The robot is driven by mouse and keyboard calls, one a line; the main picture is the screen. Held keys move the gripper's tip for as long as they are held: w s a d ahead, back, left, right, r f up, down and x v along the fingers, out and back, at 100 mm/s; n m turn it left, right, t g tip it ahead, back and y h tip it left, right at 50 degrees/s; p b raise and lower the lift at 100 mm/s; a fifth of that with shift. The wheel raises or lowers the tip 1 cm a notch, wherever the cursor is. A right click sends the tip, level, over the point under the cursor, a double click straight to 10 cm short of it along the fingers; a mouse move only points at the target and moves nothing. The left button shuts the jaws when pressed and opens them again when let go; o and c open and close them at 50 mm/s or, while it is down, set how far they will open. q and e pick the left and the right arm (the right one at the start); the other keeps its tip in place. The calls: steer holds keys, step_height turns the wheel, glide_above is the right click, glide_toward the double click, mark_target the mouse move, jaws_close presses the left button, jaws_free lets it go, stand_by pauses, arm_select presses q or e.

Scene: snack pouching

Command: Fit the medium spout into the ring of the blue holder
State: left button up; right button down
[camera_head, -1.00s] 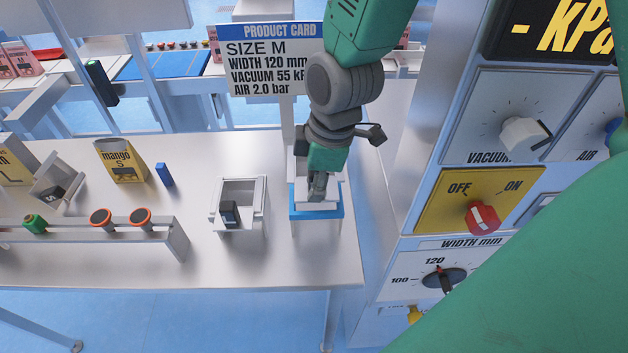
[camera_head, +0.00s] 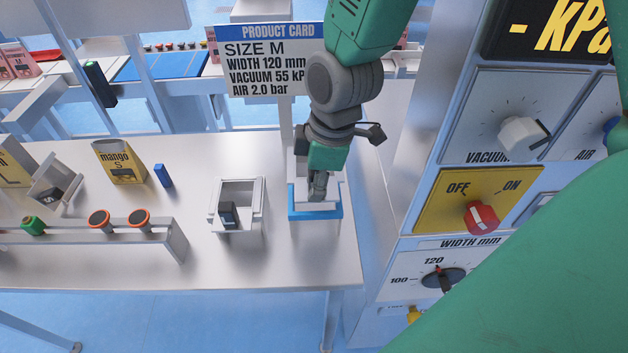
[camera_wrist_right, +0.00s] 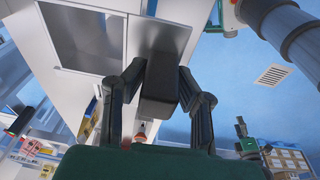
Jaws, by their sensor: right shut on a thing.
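The blue holder (camera_head: 325,214) is a pale box with a blue band, near the right end of the table. My right gripper (camera_head: 317,192) points down at it from above and covers part of it. In the right wrist view, this gripper (camera_wrist_right: 160,105) is shut on a dark block-like piece (camera_wrist_right: 166,70), which I take for the medium spout. A pale frame with a square opening (camera_wrist_right: 133,22) lies behind the piece. The ring and how the piece meets it are hidden. My left gripper is not in view.
A pale open box (camera_head: 257,205) with a dark block stands just left of the holder. A rail (camera_head: 120,238) carries green and orange-ringed pieces. A mango pouch (camera_head: 119,162) and a small blue block (camera_head: 163,175) stand behind. A control panel (camera_head: 480,200) is at the right.

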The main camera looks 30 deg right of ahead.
steer(key=shift+f+b, duration=1.25)
steer(key=shift+f, duration=0.65)
stand_by(0.4)
steer(key=shift+s+a+f+b, duration=0.2)
steer(key=shift+f+b, duration=0.3)
steer(key=shift+f, duration=0.25)
steer(key=shift+f, duration=0.15)
steer(key=c, duration=1.2)
jaws_free()
steer(key=shift+s, duration=0.15)
